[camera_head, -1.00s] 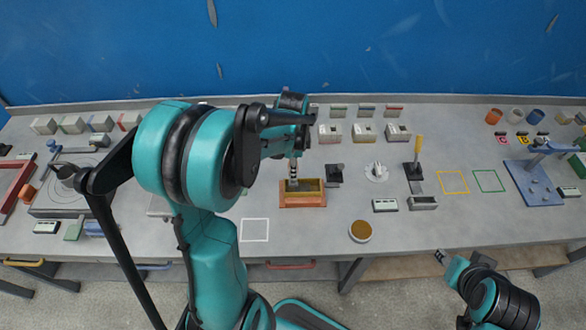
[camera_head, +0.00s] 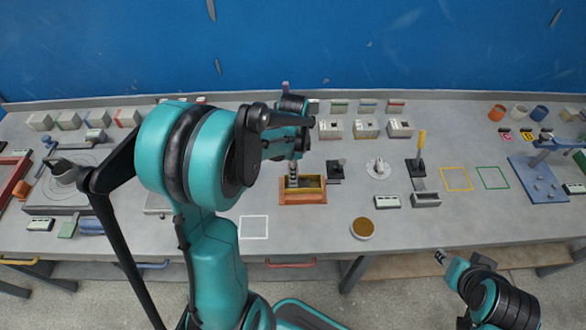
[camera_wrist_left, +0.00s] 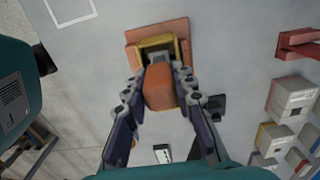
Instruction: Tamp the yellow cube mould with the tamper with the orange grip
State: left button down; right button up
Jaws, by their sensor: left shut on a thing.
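The yellow mould (camera_head: 314,182) sits in an orange-brown tray (camera_head: 303,201) on the bench. It also shows in the left wrist view (camera_wrist_left: 180,47), partly hidden by the tamper. My left gripper (camera_wrist_left: 161,78) is shut on the orange grip of the tamper (camera_wrist_left: 160,88), above the mould.
A round brown-filled dish (camera_head: 362,228) stands right of the mould near the front edge. A dark block (camera_head: 335,170) is close on the mould's right. A white outlined square (camera_head: 254,228) at front left is empty. Grey mould blocks (camera_head: 365,128) stand behind.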

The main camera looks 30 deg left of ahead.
dwell(0.3)
pick_arm(q)
jog(key=shift+r+p, duration=1.35)
jog(key=shift+r, duration=0.4)
notch_tip(320, 180, up, 7)
jog(key=p, duration=0.5)
